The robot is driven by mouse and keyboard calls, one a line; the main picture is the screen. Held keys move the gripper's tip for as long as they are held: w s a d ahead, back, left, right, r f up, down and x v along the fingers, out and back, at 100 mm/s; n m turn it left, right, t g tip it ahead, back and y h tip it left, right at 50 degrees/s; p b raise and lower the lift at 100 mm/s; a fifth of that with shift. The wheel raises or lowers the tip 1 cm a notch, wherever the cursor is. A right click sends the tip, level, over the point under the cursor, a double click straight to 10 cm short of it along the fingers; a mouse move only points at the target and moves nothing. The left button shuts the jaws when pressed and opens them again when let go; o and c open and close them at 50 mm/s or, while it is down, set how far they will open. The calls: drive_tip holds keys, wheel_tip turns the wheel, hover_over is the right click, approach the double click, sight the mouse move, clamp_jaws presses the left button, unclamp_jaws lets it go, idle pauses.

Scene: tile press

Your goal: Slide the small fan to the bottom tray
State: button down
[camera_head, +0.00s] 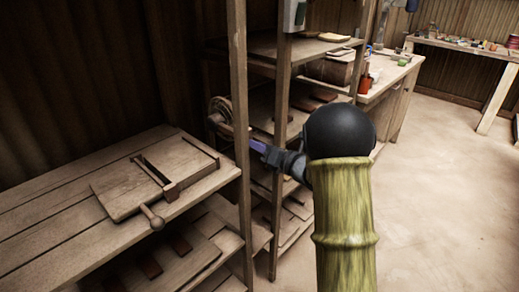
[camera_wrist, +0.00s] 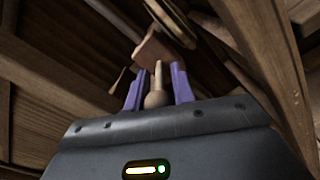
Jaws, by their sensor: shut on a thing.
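The small fan (camera_head: 220,110) appears to be the round wooden item at the left of the shelf rack, partly behind a post. In the wrist view its round rim (camera_wrist: 172,22) shows at the top, beyond a brown wooden block. My gripper (camera_head: 256,146) reaches into the rack from the right at the fan's height. Its purple fingers (camera_wrist: 156,90) are shut on a pale wooden handle with a rounded end, which seems to belong to the fan. Trays (camera_head: 290,232) sit low in the rack; I cannot tell which is the bottom tray.
A wooden table (camera_head: 60,215) with a hinged wooden press (camera_head: 150,183) stands at the left. Upright posts (camera_head: 240,120) stand close to my gripper. Boards lie on the shelves above and below. A workbench (camera_head: 392,78) stands behind, and open floor lies to the right.

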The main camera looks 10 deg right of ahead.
wheel_tip(320, 180, down, 19)
drive_tip(key=b, duration=1.9)
drive_tip(key=shift+f+b, duration=0.15)
drive_tip(key=shift+b, duration=0.15)
drive_tip(key=shift+d+f, duration=0.1)
drive_tip(key=c, duration=1.2)
unclamp_jaws()
drive_tip(key=shift+f, duration=0.1)
drive_tip(key=shift+c, duration=0.2)
drive_tip(key=shift+o, duration=0.3)
drive_tip(key=shift+r, duration=0.2)
drive_tip(key=shift+s, duration=0.1)
drive_tip(key=p+v, duration=0.3)
drive_tip(key=v, duration=1.4)
